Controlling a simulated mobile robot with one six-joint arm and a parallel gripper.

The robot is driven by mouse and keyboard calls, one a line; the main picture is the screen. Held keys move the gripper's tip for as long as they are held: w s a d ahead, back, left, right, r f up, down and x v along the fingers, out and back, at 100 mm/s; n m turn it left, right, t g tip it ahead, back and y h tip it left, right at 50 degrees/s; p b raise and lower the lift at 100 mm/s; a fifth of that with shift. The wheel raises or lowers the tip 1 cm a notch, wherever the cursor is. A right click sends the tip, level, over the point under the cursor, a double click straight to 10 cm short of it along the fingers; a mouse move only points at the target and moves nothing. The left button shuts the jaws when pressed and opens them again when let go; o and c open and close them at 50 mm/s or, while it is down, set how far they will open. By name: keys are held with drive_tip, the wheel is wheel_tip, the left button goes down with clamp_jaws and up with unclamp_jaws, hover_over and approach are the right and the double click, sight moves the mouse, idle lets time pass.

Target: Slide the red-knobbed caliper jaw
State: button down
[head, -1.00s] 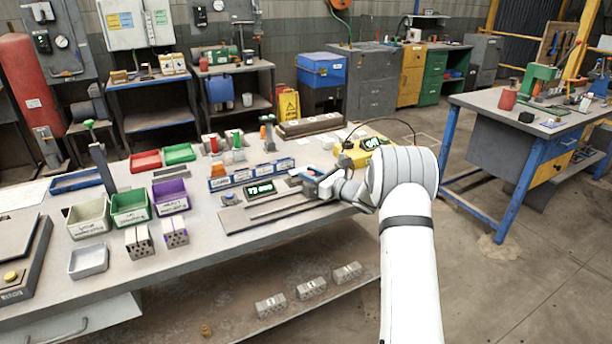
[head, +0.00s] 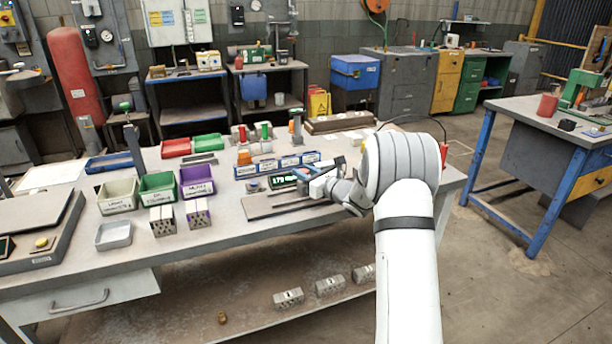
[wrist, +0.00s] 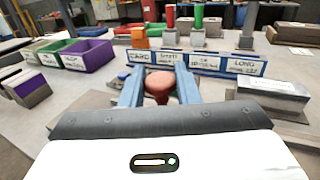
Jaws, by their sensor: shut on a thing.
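The red knob (wrist: 160,87) of the caliper jaw stands between the two blue fingers of my gripper (wrist: 161,74) in the wrist view. The fingers are shut on it. In the head view my gripper (head: 328,180) is at the right part of the caliper's grey base plate (head: 262,208), and my wrist hides the knob and jaw there. The caliper's dark display (head: 282,181) with green digits lies just left of the gripper. It is partly covered and I cannot read it fully.
A blue labelled rack (head: 245,172) stands behind the caliper. Green (head: 157,190) and purple (head: 196,183) bins and hollow bricks (head: 162,221) stand to the left. A grey block (wrist: 272,92) is close to the gripper's right in the wrist view. The bench's front edge is clear.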

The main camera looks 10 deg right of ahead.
drive_tip(key=c, duration=1.2)
unclamp_jaws()
drive_tip(key=shift+w, duration=0.15)
drive_tip(key=shift+o, duration=0.2)
drive_tip(key=shift+d, duration=0.15)
drive_tip(key=v, duration=0.7)
drive_tip(key=shift+s+d+b, duration=0.15)
drive_tip(key=shift+s+b, duration=0.2)
drive_tip(key=shift+s, duration=0.05)
